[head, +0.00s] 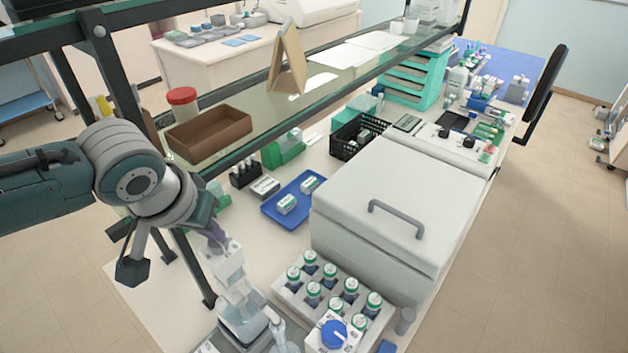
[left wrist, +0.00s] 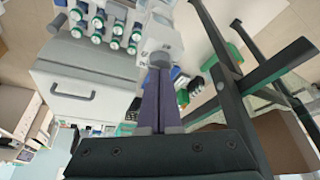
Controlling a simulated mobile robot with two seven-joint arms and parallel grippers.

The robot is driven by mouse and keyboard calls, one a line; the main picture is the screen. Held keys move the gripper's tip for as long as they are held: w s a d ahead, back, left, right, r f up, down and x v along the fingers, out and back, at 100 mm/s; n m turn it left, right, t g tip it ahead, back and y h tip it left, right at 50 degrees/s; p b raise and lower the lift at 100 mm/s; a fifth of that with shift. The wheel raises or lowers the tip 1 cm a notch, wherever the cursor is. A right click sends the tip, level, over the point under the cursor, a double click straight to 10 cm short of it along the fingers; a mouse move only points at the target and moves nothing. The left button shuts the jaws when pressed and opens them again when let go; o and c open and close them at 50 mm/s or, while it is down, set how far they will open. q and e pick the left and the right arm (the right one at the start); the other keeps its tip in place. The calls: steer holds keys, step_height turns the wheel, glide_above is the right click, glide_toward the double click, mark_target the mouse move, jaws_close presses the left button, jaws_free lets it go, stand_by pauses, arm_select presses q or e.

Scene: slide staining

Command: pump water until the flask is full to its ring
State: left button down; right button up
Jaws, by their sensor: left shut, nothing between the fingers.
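My left gripper (head: 222,243) reaches down at the lower left of the head view, its fingers together and empty. Its tips are at the top of a white, pale pump-like dispenser (head: 232,275); I cannot tell whether they touch it. In the left wrist view the closed purple fingers (left wrist: 160,72) point at a round grey top of the dispenser (left wrist: 163,58). A clear vessel, perhaps the flask (head: 285,346), shows at the bottom edge of the head view, mostly cut off. Its ring and water level cannot be made out. My right gripper is not in view.
A grey rack (head: 284,293) of several green-capped bottles stands right of the dispenser, with a blue-knobbed device (head: 333,334) in front. A large lidded grey box (head: 385,215) stands behind. A blue tray (head: 272,209) lies behind the dispenser. A glass shelf (head: 262,120) runs above the bench.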

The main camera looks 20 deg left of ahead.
mark_target(214, 244)
arm_select(q)
steer(key=shift+f+b, duration=1.1)
steer(key=shift+f, duration=0.45)
steer(key=shift+r, duration=0.15)
steer(key=shift+s+a, duration=0.1)
step_height(214, 244, up, 5)
steer(key=p, duration=0.6)
steer(key=shift+r, duration=0.2)
stand_by(0.6)
step_height(214, 244, up, 5)
steer(key=p, duration=0.5)
